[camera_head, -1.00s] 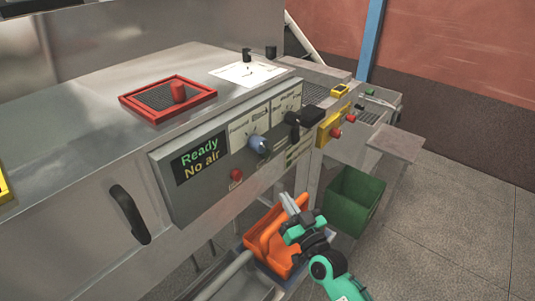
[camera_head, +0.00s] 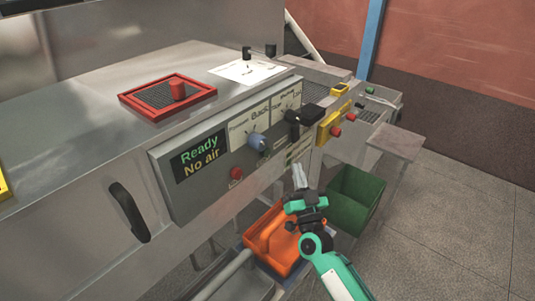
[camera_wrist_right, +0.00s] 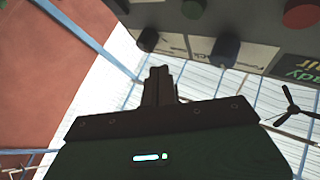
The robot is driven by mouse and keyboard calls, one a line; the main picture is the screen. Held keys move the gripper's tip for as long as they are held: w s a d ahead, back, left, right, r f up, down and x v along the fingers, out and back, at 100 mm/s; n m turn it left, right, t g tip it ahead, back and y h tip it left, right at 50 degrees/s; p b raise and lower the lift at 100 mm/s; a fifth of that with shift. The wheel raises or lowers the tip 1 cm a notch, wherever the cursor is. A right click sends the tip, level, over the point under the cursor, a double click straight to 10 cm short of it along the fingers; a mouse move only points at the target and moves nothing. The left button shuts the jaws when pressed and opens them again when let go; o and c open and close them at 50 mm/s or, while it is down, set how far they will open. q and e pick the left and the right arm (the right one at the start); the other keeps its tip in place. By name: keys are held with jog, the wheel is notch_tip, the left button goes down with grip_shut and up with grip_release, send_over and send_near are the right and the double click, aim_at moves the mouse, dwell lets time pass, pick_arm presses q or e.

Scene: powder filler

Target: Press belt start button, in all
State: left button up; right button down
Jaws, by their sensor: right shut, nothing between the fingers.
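The control panel (camera_head: 215,150) on the machine's front has a lit screen (camera_head: 199,157) reading "Ready / No air". It carries a blue knob (camera_head: 257,142), a black knob (camera_head: 292,118), a red button (camera_head: 236,174) and a small, partly hidden green button (camera_head: 265,154). I cannot read which control is labelled belt start. My right gripper (camera_head: 299,170) is shut and empty, pointing up, below and right of the panel and apart from it. In the right wrist view, its fingers (camera_wrist_right: 159,74) show below the black knob (camera_wrist_right: 148,40), green button (camera_wrist_right: 193,7) and red button (camera_wrist_right: 301,13). My left gripper is out of view.
An orange crate (camera_head: 290,256) and a green bin (camera_head: 348,208) stand below and behind my right gripper. A yellow box with a red button (camera_head: 335,131) is at the machine's right end. A red-framed plate with a red knob (camera_head: 179,90) is on top. Floor at right is clear.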

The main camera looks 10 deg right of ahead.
aim_at(265, 152)
jog(key=w+a+b, duration=0.1)
jog(key=w+a, duration=0.3)
jog(key=w, duration=0.1)
jog(key=shift+w+a, duration=0.3)
jog(key=shift+w, duration=0.05)
jog(key=shift+w, duration=0.1)
dwell(1.8)
jog(key=shift+w+a, duration=0.25)
jog(key=shift+w+a, duration=0.3)
jog(key=shift+w, duration=0.05)
dwell(0.8)
jog(key=shift+s+d, duration=0.1)
dwell(0.3)
jog(key=shift+s+d, duration=0.45)
jog(key=shift+s, duration=0.15)
